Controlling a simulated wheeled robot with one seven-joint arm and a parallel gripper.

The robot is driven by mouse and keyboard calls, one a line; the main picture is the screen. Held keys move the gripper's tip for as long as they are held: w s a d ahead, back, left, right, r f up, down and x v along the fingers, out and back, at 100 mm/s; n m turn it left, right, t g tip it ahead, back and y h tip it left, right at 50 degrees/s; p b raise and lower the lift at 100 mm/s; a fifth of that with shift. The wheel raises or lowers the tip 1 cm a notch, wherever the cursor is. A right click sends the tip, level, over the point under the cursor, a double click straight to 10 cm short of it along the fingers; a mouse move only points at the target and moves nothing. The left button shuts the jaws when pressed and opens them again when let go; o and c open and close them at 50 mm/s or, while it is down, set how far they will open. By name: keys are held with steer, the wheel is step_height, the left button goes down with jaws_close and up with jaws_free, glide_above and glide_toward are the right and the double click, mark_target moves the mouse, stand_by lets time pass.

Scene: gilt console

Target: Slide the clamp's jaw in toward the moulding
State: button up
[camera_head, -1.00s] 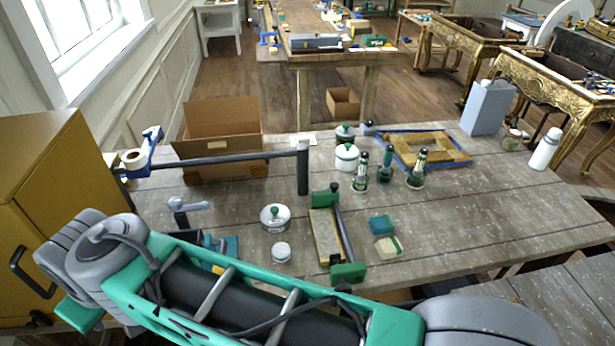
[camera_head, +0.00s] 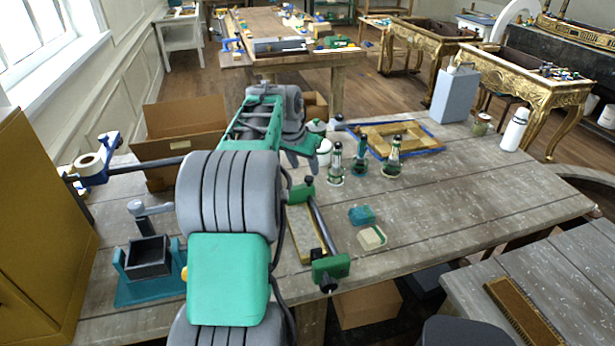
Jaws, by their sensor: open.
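A bar clamp with green jaws and a dark bar lies on the wooden bench; its near jaw (camera_head: 330,268) and far jaw (camera_head: 302,193) both show. A pale, gold-edged strip that looks like the moulding (camera_head: 304,244) lies left of the bar, between the jaws, partly hidden by my arm. I cannot tell whether either jaw touches it. My gripper (camera_head: 301,155) is open, beyond the far jaw and beside the white jar (camera_head: 324,150). My arm hides part of its surroundings, and whether it touches the jar is unclear.
Teal (camera_head: 362,214) and cream (camera_head: 371,238) blocks lie right of the clamp. A blue vise (camera_head: 148,265) is at left.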

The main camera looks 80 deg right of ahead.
mark_target(309, 178)
steer(key=p+x, duration=0.1)
steer(key=x, duration=0.4)
steer(key=shift+d+f, duration=0.15)
steer(key=shift+f, duration=0.2)
jaws_close()
stand_by(1.0)
